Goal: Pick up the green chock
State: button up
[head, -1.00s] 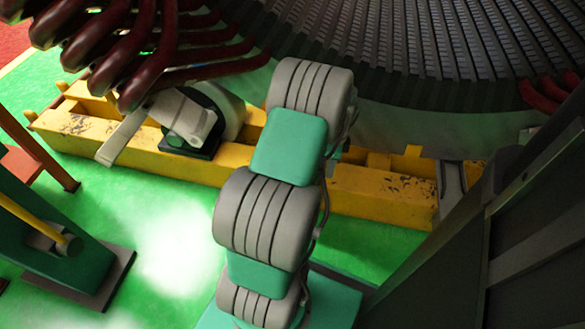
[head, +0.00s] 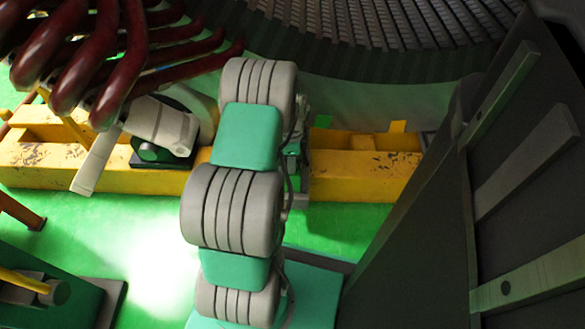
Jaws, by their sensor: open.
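I cannot make out the green chock for certain in the head view. A small green patch (head: 322,121) shows at the back edge of the yellow beam (head: 365,178), just right of my arm. I cannot tell whether it is the chock or floor behind the beam. My grey and teal arm fills the middle of the view and covers part of the beam. My gripper is not clearly visible; it seems hidden behind the arm. Some small teal and grey parts show at the arm's right edge, too covered to identify.
A grey clamp-like device (head: 163,125) on a dark base stands on the beam at left. Dark red winding bars (head: 130,60) overhang it. The ribbed stator (head: 380,40) curves across the back. A dark panel (head: 500,200) blocks the right. Green floor (head: 335,225) shows in front.

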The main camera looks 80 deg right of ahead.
jog(key=shift+f, duration=0.4)
jog(key=shift+r, duration=0.1)
grip_shut()
jog(key=shift+d, duration=0.1)
